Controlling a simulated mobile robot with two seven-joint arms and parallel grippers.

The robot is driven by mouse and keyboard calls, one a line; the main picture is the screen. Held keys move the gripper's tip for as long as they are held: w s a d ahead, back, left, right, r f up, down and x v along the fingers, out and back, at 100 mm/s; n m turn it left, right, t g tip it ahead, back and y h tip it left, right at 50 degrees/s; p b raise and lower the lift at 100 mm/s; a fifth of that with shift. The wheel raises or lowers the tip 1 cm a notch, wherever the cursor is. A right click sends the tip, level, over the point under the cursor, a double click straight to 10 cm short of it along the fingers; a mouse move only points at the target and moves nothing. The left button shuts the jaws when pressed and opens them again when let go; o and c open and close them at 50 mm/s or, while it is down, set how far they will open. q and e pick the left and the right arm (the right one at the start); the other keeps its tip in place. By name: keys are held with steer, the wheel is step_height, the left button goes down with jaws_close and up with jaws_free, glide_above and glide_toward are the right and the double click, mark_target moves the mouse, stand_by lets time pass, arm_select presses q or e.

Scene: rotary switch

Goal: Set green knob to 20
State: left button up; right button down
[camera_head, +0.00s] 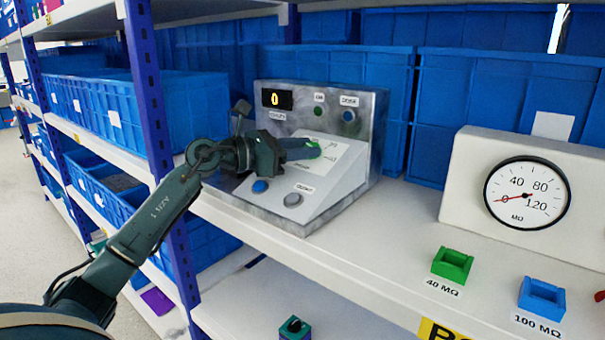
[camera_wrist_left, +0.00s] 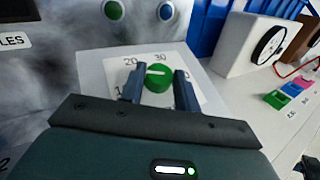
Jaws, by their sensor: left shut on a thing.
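The green knob (camera_wrist_left: 158,78) sits on a pale dial plate (camera_wrist_left: 100,66) with numbers, 20 and 30 being readable at its far side. A white pointer line on the knob lies roughly crosswise in the left wrist view. My left gripper (camera_wrist_left: 158,88) has its fingers on both sides of the knob and is shut on it. In the head view the left gripper (camera_head: 305,148) reaches the sloped panel of the grey control box (camera_head: 340,200), and only part of the knob (camera_head: 314,150) shows. The box display (camera_head: 275,99) reads 0. My right gripper is not in view.
A blue button (camera_head: 260,186) and a grey button (camera_head: 293,200) are on the panel's lower part. A white gauge (camera_head: 527,193) stands to the right on the shelf, near green (camera_head: 452,264) and blue (camera_head: 541,298) blocks. Blue bins (camera_head: 470,110) line the back.

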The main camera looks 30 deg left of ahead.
arm_select(q)
steer(key=shift+w+a+f+m+g+h, duration=0.1)
steer(key=shift+a+m+g+h, duration=0.1)
steer(key=shift+m+g+h, duration=0.4)
steer(key=shift+w+r+m+g+h, duration=0.1)
steer(key=shift+r+m+g+h, duration=0.25)
steer(key=shift+m+g+h, duration=0.65)
steer(key=shift+a+r+m+g, duration=0.1)
steer(key=shift+m+g, duration=0.3)
steer(key=shift+m, duration=0.2)
steer(key=m+g+p, duration=0.1)
steer(key=m+g+h+p, duration=0.1)
steer(key=shift+w+m+g, duration=0.2)
steer(key=shift+m+g, duration=0.1)
steer(key=shift+w+a+m+g+h+p, duration=0.1)
steer(key=shift+m+g+h+p, duration=0.2)
steer(key=shift+m+g+p, duration=0.6)
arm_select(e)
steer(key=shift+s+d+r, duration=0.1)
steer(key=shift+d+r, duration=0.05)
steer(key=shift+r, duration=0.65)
arm_select(q)
steer(key=shift+g, duration=0.3)
steer(key=shift+f, duration=0.2)
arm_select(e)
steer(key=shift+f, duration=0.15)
arm_select(q)
steer(key=o, duration=1)
steer(key=shift+c, duration=0.2)
